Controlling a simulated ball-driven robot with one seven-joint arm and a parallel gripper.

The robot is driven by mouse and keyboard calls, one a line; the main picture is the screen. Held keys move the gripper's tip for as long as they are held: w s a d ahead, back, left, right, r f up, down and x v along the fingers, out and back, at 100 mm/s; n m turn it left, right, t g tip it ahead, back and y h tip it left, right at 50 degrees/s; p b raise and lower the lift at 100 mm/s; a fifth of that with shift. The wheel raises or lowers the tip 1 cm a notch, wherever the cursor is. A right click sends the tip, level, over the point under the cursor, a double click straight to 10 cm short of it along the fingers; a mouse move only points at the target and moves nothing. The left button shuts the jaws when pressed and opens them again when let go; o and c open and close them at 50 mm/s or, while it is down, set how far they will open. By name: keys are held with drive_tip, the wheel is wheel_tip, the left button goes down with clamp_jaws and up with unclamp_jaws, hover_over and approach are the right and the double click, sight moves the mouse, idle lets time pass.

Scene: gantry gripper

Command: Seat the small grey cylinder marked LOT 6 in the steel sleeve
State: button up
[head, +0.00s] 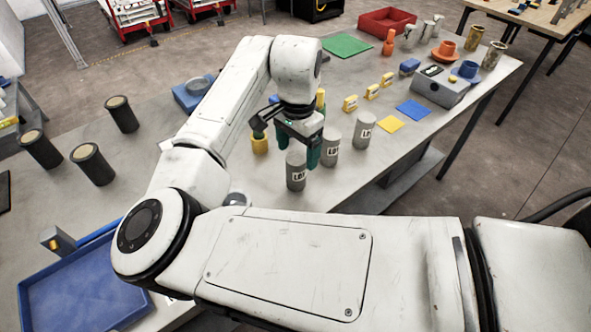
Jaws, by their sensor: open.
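Three small grey cylinders with white LOT labels stand upright in a row on the table: a near one (296,172), a middle one (330,149) and a far one (363,131). Their numbers are too small to read, so I cannot tell which is LOT 6. My gripper (299,147) points down with open, dark green fingers at the near cylinder's top. I cannot tell whether the fingers straddle or touch it. I cannot pick out the steel sleeve for sure; a grey round part (236,199) beside my arm is mostly hidden.
Three dark cylinders with tan tops (92,165) stand at left. A blue tray (75,285) lies at front left. A yellow cup (260,144) stands left of my gripper. Yellow blocks (372,92), a grey box (440,86) and two metallic cylinders (493,56) are at right.

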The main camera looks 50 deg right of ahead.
sight(296, 158)
drive_tip(key=shift+w+a+f+p, duration=0.1)
drive_tip(key=shift+f+p, duration=0.25)
drive_tip(key=shift+f, duration=1)
drive_tip(key=shift+w+f+p, duration=0.1)
drive_tip(key=shift+f+p, duration=0.25)
drive_tip(key=shift+f, duration=1)
drive_tip(key=shift+c, duration=0.3)
drive_tip(key=c, duration=1.4)
drive_tip(key=shift+r, duration=0.1)
drive_tip(key=shift+c, duration=0.2)
